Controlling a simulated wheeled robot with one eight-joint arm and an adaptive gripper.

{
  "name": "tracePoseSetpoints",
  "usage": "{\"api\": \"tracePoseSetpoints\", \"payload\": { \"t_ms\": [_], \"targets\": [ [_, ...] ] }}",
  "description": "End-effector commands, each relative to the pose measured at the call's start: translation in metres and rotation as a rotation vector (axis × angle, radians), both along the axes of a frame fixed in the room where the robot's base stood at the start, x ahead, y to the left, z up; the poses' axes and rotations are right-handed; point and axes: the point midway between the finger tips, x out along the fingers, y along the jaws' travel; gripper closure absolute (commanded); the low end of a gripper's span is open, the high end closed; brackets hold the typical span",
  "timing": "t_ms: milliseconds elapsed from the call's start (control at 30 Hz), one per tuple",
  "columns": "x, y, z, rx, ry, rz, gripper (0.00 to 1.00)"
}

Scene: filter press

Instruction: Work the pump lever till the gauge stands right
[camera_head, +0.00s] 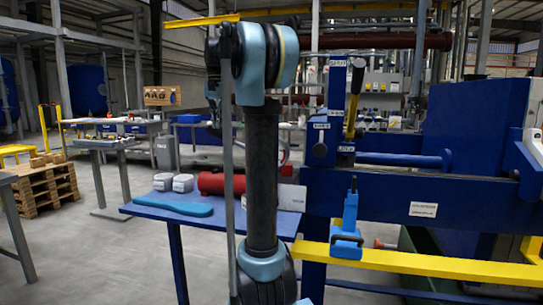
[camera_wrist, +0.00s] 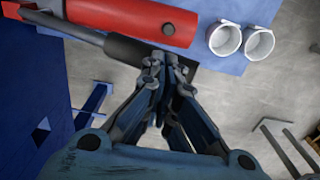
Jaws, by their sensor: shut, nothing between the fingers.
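The pump appears as a red cylinder (camera_wrist: 135,20) on a blue table in the wrist view; its red body (camera_head: 212,184) also shows in the head view, partly behind my arm. A grey bar (camera_wrist: 70,30) with a black grip (camera_wrist: 125,48) runs beside the cylinder and looks like the pump lever. My gripper (camera_wrist: 165,68) is shut and empty, with its fingertips at the black grip; whether they touch it I cannot tell. In the head view my gripper is not clearly visible. No gauge reading can be made out.
Two white cups (camera_wrist: 224,38) stand beside the red cylinder on the blue table (camera_head: 140,208). A blue press frame (camera_head: 400,200) with a yellow, black-knobbed handle (camera_head: 352,110) and a yellow rail (camera_head: 430,264) fills the right. A pallet stack (camera_head: 45,187) stands left on open floor.

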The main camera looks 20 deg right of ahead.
Motion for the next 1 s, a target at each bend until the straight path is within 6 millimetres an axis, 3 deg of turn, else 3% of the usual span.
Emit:
{"api": "tracePoseSetpoints", "payload": {
  "t_ms": [167, 1000],
  "targets": [
    [0.001, 0.001, -0.01, 0.0, 0.0, 0.0, 1.0],
    [0.008, 0.011, -0.102, -0.004, 0.003, -0.002, 1.0]
  ]
}}
